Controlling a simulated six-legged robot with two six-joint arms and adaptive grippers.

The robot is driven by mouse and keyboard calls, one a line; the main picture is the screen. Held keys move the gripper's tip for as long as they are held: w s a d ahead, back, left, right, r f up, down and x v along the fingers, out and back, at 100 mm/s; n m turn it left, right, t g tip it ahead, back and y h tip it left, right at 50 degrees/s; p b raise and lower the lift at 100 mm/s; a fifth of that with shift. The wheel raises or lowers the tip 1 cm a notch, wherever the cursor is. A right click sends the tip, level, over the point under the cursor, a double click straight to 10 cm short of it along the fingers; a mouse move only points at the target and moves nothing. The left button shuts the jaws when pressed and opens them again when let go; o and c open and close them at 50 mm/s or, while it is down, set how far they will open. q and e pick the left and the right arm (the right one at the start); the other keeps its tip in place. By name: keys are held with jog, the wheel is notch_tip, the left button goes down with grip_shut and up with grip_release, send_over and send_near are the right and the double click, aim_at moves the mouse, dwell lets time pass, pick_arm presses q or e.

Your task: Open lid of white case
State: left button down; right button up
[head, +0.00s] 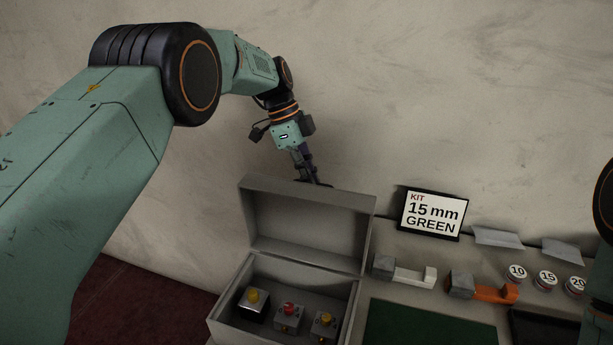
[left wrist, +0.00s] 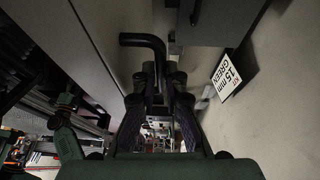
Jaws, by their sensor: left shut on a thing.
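The white case (head: 305,270) stands at the lower middle of the head view. Its lid (head: 308,222) is raised and stands up at the back, so the inside shows. Several small grey blocks with coloured knobs (head: 288,318) sit inside. My left gripper (head: 312,176) reaches down behind the lid's top edge, and its fingertips are partly hidden there. In the left wrist view my left gripper (left wrist: 158,88) is shut on a bent black handle (left wrist: 145,41) beside a grey panel. My right gripper is not in view.
Right of the case are a sign reading "KIT 15 mm GREEN" (head: 432,213), a white-and-grey piece (head: 407,273), an orange-and-grey piece (head: 485,288), round numbered discs (head: 546,280) and a green mat (head: 425,325). A wall stands close behind.

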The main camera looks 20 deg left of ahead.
pick_arm(q)
jog(key=shift+w+f, duration=0.3)
jog(key=shift+f, duration=0.25)
jog(key=shift+w+f, duration=0.1)
jog(key=shift+f, duration=0.05)
jog(key=c, duration=1.8)
grip_release()
jog(key=o, duration=0.4)
jog(key=shift+w+r, duration=0.15)
jog(key=shift+r, duration=0.1)
jog(key=v, duration=0.7)
jog(key=shift+r, duration=0.25)
jog(key=shift+c, duration=0.3)
